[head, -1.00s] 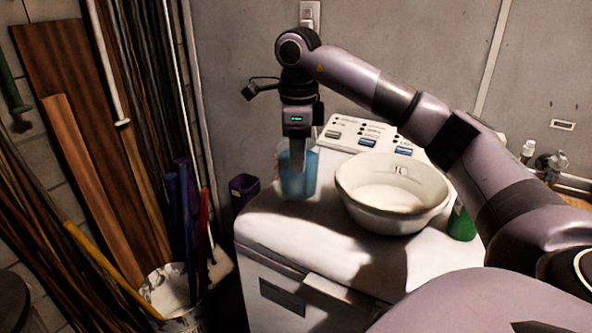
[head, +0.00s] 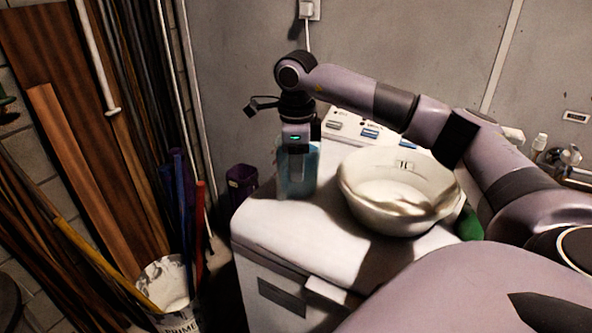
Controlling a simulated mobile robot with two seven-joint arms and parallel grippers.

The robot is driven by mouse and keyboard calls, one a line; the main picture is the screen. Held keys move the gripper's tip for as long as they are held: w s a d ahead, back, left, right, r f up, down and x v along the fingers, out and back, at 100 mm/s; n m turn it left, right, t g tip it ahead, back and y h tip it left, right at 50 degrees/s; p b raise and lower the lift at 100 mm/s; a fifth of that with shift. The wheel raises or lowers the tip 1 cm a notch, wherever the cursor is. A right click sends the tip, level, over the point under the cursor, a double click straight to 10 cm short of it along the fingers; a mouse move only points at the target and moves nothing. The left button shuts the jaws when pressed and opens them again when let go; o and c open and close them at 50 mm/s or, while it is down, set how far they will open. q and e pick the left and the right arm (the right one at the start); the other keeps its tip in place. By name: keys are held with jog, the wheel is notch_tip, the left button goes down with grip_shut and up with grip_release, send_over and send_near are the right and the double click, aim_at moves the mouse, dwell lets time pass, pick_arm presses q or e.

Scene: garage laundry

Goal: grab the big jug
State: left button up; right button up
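A blue, see-through jug (head: 311,174) stands upright on the left part of the white washing machine's top, by the wall side. My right gripper (head: 296,173) points down at the jug, with its fingers overlapping the jug's front and upper part in the picture. The gripper body hides the jug's top. Whether the fingers are around the jug, inside its rim or only in front of it cannot be told, nor whether they are closed on it. My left gripper is not in view.
A white bowl (head: 357,199) stands right of the jug on the washing machine (head: 290,225), under my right arm. A purple container (head: 241,184) is left of the machine. A bucket (head: 165,285) with poles stands lower left.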

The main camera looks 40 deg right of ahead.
jog(key=shift+f, duration=0.4)
grip_shut()
jog(key=shift+w+r, duration=0.1)
jog(key=shift+r, duration=0.05)
dwell(1.0)
